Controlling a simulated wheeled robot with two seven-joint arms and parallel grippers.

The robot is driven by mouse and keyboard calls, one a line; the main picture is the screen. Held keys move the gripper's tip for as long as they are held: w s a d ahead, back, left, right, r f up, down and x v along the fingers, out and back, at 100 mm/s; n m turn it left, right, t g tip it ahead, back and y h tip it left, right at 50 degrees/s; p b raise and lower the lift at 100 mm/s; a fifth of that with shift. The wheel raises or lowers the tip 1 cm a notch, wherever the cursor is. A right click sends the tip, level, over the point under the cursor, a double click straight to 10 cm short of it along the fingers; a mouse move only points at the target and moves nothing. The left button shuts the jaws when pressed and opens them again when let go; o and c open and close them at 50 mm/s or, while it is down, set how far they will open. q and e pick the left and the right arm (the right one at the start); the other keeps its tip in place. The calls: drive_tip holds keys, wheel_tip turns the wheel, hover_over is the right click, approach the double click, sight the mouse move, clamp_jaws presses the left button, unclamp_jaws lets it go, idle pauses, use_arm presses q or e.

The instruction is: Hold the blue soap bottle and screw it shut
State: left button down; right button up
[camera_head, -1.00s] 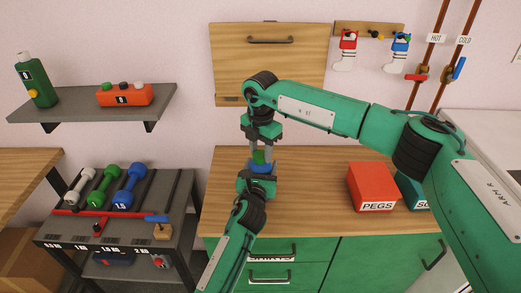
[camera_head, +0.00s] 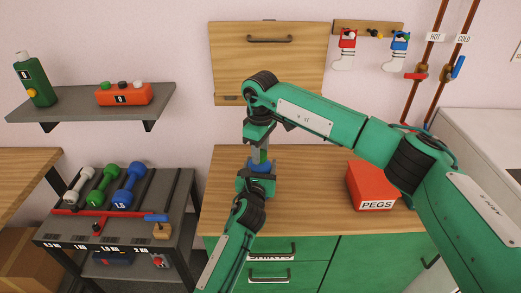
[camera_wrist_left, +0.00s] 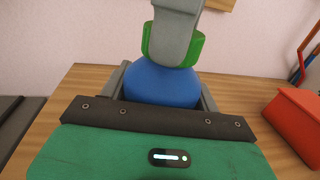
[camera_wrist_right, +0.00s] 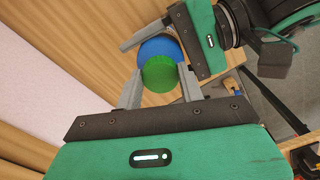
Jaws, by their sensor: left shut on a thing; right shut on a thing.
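The blue soap bottle (camera_head: 260,167) stands upright over the wooden counter, with a green cap on top. My left gripper (camera_head: 257,174) is shut around the bottle's body from the front; its fingers flank the blue body (camera_wrist_left: 160,84) in the left wrist view. My right gripper (camera_head: 262,154) comes from above and is shut on the green cap (camera_wrist_right: 160,76), one finger on each side in the right wrist view. One grey finger hides the middle of the cap in the left wrist view. I cannot tell how tightly the cap sits.
A red PEGS box (camera_head: 372,188) stands on the counter (camera_head: 315,205) to the right. A dumbbell rack (camera_head: 180,205) is at the left. A shelf (camera_head: 95,108) with a green bottle (camera_head: 34,80) and an orange block (camera_head: 125,94) hangs above it. A wooden cabinet (camera_head: 268,70) is on the back wall.

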drive_tip(key=shift+r, duration=0.1)
drive_tip(key=o, duration=0.9)
drive_tip(key=shift+r, duration=2.2)
drive_tip(key=shift+c, duration=0.3)
